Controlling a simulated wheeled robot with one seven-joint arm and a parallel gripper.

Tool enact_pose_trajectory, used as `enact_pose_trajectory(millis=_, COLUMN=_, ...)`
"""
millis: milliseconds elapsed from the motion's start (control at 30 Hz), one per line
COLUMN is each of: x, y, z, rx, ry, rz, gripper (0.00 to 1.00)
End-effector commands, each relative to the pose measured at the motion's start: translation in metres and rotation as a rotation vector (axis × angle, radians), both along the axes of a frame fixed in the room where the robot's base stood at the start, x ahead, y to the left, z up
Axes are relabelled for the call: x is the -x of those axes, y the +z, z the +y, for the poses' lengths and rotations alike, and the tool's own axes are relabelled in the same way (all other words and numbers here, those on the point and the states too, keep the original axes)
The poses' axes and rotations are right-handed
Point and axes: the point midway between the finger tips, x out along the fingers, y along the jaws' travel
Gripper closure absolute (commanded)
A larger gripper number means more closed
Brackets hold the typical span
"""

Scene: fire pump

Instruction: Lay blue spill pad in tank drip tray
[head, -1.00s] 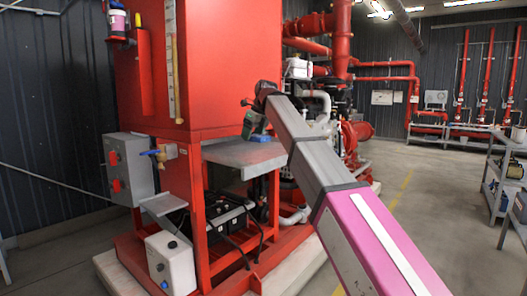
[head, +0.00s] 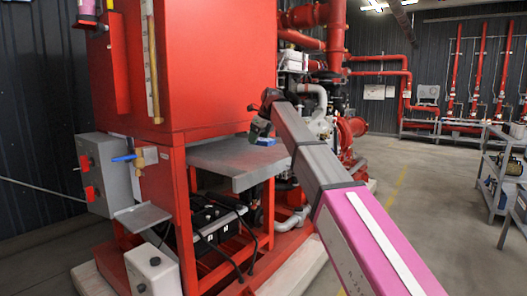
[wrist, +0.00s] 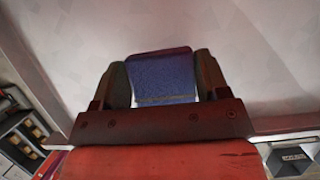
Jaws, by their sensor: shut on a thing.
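My gripper (head: 262,136) is shut on the blue spill pad (wrist: 160,78), which sits between the two fingers in the wrist view. In the head view only a small blue bit of the pad (head: 266,141) shows beneath the gripper, near the right end of a grey shelf. I cannot tell whether the pad touches the shelf. A small grey tray (head: 143,217), likely the tank drip tray, juts out below a brass valve with a blue lever (head: 126,158), left of my gripper. Its inside looks bare.
The red tank (head: 215,65) stands behind the tray. The grey shelf (head: 225,165) lies between the tray and my gripper. A grey control box (head: 97,170) is left of the valve; a white container (head: 152,272) stands below the tray. Open floor (head: 385,215) lies right.

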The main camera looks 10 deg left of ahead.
Motion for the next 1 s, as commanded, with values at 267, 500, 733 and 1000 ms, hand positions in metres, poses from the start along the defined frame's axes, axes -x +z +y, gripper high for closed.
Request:
enact_pose_trajectory(millis=267, x=-0.021, y=-0.016, z=-0.016, rx=0.001, ry=0.000, rz=0.000, gripper=0.54)
enact_pose_trajectory(millis=500, x=-0.020, y=-0.041, z=-0.017, rx=0.001, ry=-0.001, rz=0.002, gripper=0.54)
enact_pose_trajectory(millis=733, x=-0.021, y=-0.057, z=-0.016, rx=0.000, ry=0.000, rz=0.000, gripper=0.54)
enact_pose_trajectory(millis=1000, x=-0.021, y=-0.059, z=-0.016, rx=0.001, ry=0.000, rz=0.000, gripper=0.54)
